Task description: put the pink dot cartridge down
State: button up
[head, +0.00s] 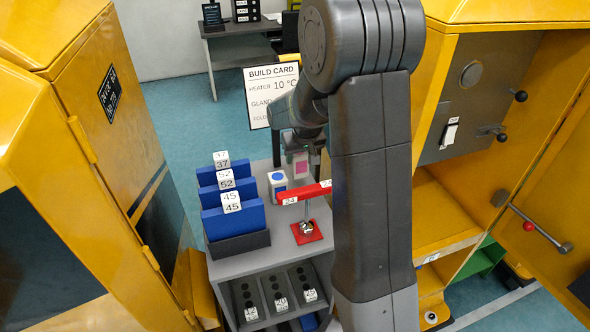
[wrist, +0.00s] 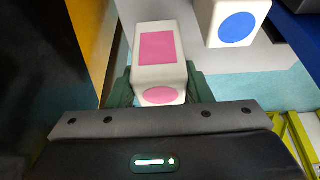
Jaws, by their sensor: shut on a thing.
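The pink dot cartridge (wrist: 158,52) is a white block with a pink square on one face and a pink dot on another. My gripper (wrist: 160,88) is shut on it, one finger on each side. In the head view the cartridge (head: 299,166) shows below my gripper (head: 302,150), over the back of the grey cart top (head: 233,266). I cannot tell whether it touches the surface. A white cartridge with a blue dot (head: 278,184) stands just left of it on the cart; it is at the upper right in the wrist view (wrist: 234,20).
A blue card rack (head: 233,222) fills the cart's left side. A red bar (head: 304,194) on a post with a red base (head: 307,232) stands in front of the cartridges. Yellow cabinets (head: 110,130) flank the cart. A build card (head: 270,95) stands behind.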

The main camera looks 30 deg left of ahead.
aim_at(300, 166)
jog(key=shift+f, duration=2.05)
jog(key=shift+f, duration=0.1)
jog(key=o, duration=0.8)
jog(key=shift+p, duration=0.3)
jog(key=b+v, duration=0.1)
jog(key=v, duration=1.1)
jog(key=shift+d, duration=0.1)
